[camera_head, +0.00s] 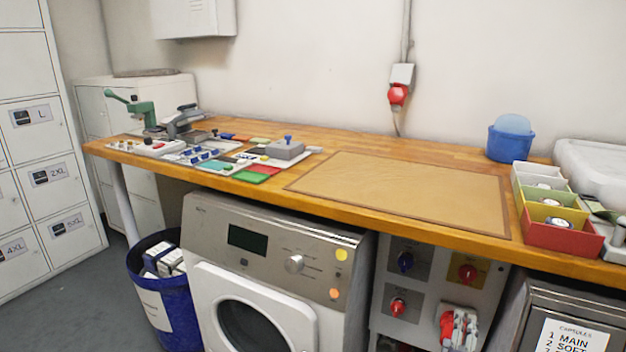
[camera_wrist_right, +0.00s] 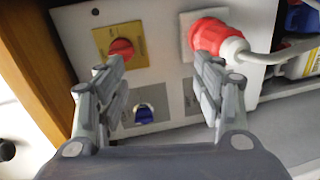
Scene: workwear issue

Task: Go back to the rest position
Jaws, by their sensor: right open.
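My right gripper (camera_wrist_right: 160,85) is open and empty in the right wrist view. Its two fingers stand apart in front of the grey switch panel. A red rotary switch on a yellow plate (camera_wrist_right: 120,48) shows near the left finger, and a red plug with a grey cable (camera_wrist_right: 214,38) shows behind the right finger. I cannot tell whether either finger touches them. A blue switch (camera_wrist_right: 143,113) shows between the fingers. In the head view neither gripper shows. That view shows the panel (camera_head: 420,255) under the wooden worktop (camera_head: 340,150).
A washing machine (camera_head: 275,270) stands left of the panel, with a blue bin (camera_head: 155,295) beside it. Coloured boxes (camera_head: 562,238) and a blue tub (camera_head: 510,140) stand on the right of the worktop. Tools and small devices crowd its left end. The brown mat (camera_head: 400,190) is bare.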

